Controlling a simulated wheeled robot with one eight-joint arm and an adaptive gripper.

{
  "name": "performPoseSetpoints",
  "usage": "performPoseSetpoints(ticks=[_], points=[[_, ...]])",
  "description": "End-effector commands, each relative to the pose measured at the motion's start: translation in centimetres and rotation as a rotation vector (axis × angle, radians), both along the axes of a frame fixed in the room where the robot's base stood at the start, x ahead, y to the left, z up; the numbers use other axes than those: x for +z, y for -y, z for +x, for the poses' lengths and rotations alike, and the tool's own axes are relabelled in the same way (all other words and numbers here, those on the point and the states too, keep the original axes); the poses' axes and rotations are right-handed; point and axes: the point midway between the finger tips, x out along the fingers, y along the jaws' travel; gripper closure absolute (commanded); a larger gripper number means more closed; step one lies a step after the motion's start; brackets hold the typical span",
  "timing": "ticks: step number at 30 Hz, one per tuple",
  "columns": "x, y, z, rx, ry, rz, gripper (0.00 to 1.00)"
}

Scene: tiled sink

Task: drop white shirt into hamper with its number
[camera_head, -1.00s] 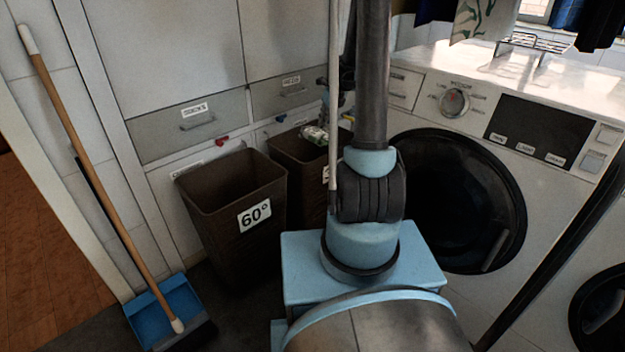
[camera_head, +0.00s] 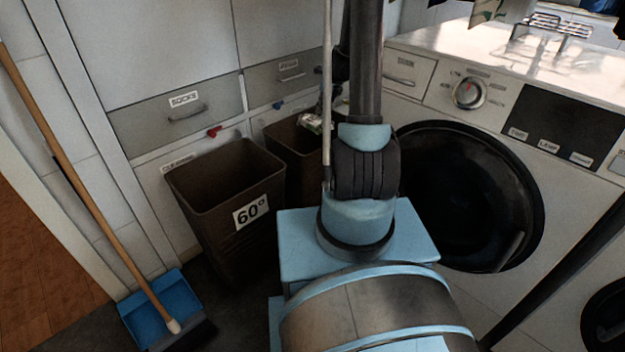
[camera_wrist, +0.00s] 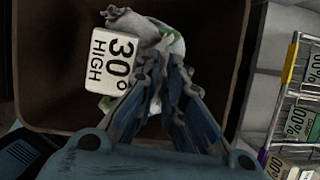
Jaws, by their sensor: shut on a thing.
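A white shirt (camera_wrist: 140,30) with green marks hangs bunched in my gripper (camera_wrist: 165,62). A white tag (camera_wrist: 111,60) reading "30° HIGH" lies over it, turned sideways. My gripper is shut on the shirt, above the inside of a brown hamper (camera_wrist: 50,100). In the head view, the shirt (camera_head: 311,122) shows small over the back hamper (camera_head: 303,175), beside my arm. That hamper's number is hidden behind my arm. The front brown hamper (camera_head: 208,221) carries a "60°" label and looks empty as far as I can see.
A washing machine (camera_head: 440,110) with a dark round door stands right of my arm. A broom (camera_head: 95,210) and blue dustpan (camera_head: 165,305) are at the left. Labelled drawers (camera_head: 175,120) are behind the hampers. A wire rack (camera_wrist: 290,100) with tags is at the wrist view's right.

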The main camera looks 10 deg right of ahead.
Motion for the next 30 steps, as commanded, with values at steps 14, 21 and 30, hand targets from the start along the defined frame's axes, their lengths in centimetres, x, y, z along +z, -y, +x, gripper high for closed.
performPoseSetpoints(ticks=[14,21,30], points=[[-1.3,-0.34,-0.05,0.004,0.0,-0.001,1.0],[-1.28,-0.35,-0.05,0.004,0.0,0.0,0.68],[-1.18,-0.33,-0.08,0.004,0.0,-0.001,0.68]])
